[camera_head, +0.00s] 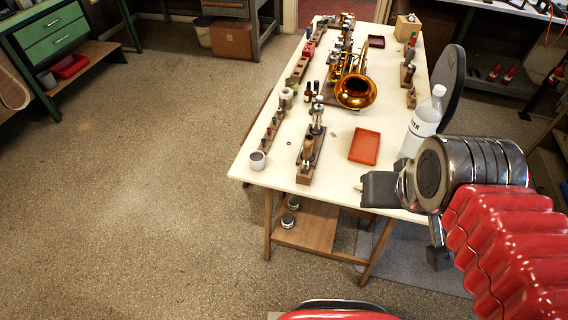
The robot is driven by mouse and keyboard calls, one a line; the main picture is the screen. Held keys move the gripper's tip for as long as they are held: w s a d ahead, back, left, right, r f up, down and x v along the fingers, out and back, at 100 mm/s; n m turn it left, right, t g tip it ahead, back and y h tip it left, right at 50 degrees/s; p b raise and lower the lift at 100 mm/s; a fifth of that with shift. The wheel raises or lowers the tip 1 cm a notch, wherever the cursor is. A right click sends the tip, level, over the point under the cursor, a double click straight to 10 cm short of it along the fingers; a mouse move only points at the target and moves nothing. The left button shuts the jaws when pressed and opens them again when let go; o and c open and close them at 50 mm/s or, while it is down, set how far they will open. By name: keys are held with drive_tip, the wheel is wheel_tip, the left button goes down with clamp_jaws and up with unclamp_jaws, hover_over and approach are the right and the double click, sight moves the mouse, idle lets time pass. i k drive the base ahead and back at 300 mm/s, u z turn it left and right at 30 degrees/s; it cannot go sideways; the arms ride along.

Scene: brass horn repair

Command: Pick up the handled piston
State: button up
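Several upright metal pistons and tools stand in wooden blocks on the white table. A silver piston-like piece (317,117) stands in the near wooden block (304,174), behind a brown wooden cylinder (308,147). I cannot tell for sure which piece is the handled piston. My gripper (380,189) is above the table's near right corner, apart from the blocks and right of them. Its dark end points left. I see nothing held in it, but its fingers are not distinct enough to judge the opening.
A brass horn (355,90) rests farther back. A grey cup (258,160) stands at the near left edge of the white table (335,186). Open floor (150,190) lies left.

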sight(307, 144)
drive_tip(key=u, duration=1.6)
drive_tip(key=i, duration=1)
drive_tip(key=u, duration=0.05)
